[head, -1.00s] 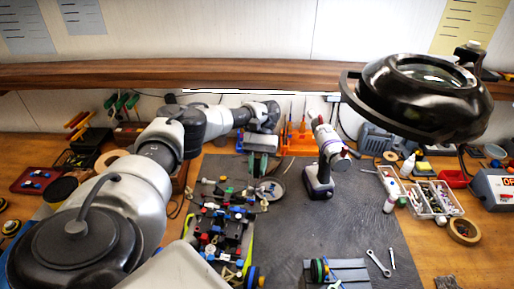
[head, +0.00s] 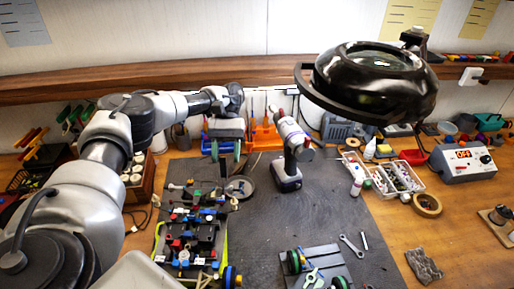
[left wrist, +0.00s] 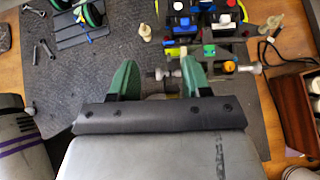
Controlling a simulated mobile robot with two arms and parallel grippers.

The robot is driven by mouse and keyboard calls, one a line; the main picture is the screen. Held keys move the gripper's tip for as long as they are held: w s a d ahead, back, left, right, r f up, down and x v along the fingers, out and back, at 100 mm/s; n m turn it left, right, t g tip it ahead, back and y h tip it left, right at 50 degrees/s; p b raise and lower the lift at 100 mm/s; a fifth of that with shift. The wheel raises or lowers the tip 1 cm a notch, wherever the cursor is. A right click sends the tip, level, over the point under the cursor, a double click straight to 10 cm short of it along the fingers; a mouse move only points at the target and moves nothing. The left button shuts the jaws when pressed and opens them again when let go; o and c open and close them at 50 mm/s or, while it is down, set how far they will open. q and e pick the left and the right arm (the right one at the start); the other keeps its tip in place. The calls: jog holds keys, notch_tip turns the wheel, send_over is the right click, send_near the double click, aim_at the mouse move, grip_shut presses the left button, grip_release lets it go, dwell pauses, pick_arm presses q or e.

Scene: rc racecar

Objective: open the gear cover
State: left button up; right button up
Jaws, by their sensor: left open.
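The racecar (head: 192,240), a dark chassis with red, blue, white and green parts, lies on the grey mat at the lower left in the head view. It also shows at the top of the left wrist view (left wrist: 205,30). I cannot make out the gear cover for certain among its small parts. My left gripper (head: 226,150) is above the car's far end. In the left wrist view its green fingers (left wrist: 158,80) are apart, with small grey and white car parts below and between them. It holds nothing that I can see.
A round dish (head: 240,187) lies beside the car. A dark magnifier lamp (head: 375,85) hangs at upper right. A parts tray (head: 398,178) stands right. The mat's middle is clear.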

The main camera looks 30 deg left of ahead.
pick_arm(q)
jog(key=w+d+r+b, duration=0.1)
jog(key=d+r+b, duration=0.1)
jog(key=d+r, duration=0.4)
jog(key=shift+w+d+b, duration=0.25)
jog(key=shift+d+b, duration=0.05)
jog(key=shift+d, duration=1.95)
jog(key=shift+f, duration=0.1)
